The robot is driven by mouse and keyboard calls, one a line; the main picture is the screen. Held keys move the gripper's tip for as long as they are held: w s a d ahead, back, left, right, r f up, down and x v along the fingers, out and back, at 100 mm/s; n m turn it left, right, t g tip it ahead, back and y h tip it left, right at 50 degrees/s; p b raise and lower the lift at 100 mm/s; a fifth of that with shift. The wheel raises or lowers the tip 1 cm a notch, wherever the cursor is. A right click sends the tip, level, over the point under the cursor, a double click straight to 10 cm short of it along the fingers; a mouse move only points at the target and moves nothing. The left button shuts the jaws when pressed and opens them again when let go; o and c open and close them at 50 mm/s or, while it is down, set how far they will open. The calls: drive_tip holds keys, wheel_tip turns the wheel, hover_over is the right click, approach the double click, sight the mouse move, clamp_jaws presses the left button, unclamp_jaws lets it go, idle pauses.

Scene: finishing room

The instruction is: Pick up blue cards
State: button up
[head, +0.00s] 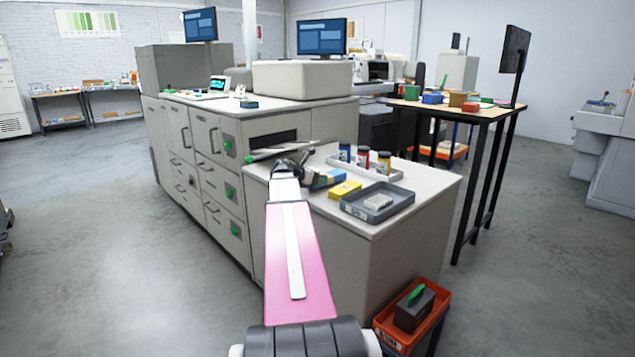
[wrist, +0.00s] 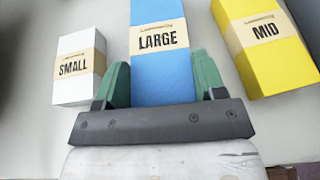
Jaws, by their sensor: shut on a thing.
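A blue card pack labelled LARGE (wrist: 163,82) lies in the middle of the wrist view, with a tan paper band around it. My gripper (wrist: 160,78) has one green finger on each side of the pack and is shut on it. In the head view the blue pack (head: 332,177) is at the counter's left part, beside my gripper (head: 312,179), which is partly hidden by my arm. I cannot tell whether the pack is clear of the surface.
A yellow pack labelled MID (wrist: 275,65) lies to the right and a white pack labelled SMALL (wrist: 72,92) to the left. A grey tray (head: 360,213) sits at the counter's front. Several bottles stand in a white tray (head: 396,174) behind. An orange crate (head: 383,334) is below.

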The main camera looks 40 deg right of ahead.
wheel_tip(320, 180, up, 3)
drive_tip(key=shift+f, duration=0.1)
drive_tip(key=w+a+r, duration=0.7)
drive_tip(key=w+a, duration=0.1)
drive_tip(key=w, duration=0.1)
drive_tip(key=s+a+f+n+t+y, duration=0.1)
drive_tip(key=a+f, duration=0.4)
drive_tip(key=a, duration=0.9)
drive_tip(key=s+a+f+n+t, duration=0.4)
drive_tip(key=s+a+f, duration=0.1)
drive_tip(key=a, duration=1)
drive_tip(key=s+a+f+n+t+y, duration=0.1)
drive_tip(key=a+f, duration=0.5)
drive_tip(key=a, duration=0.9)
drive_tip(key=s+n+t, duration=0.1)
drive_tip(key=s+t, duration=0.1)
drive_tip(key=s, duration=0.1)
drive_tip(key=shift+f+y, duration=0.3)
drive_tip(key=shift+d, duration=0.1)
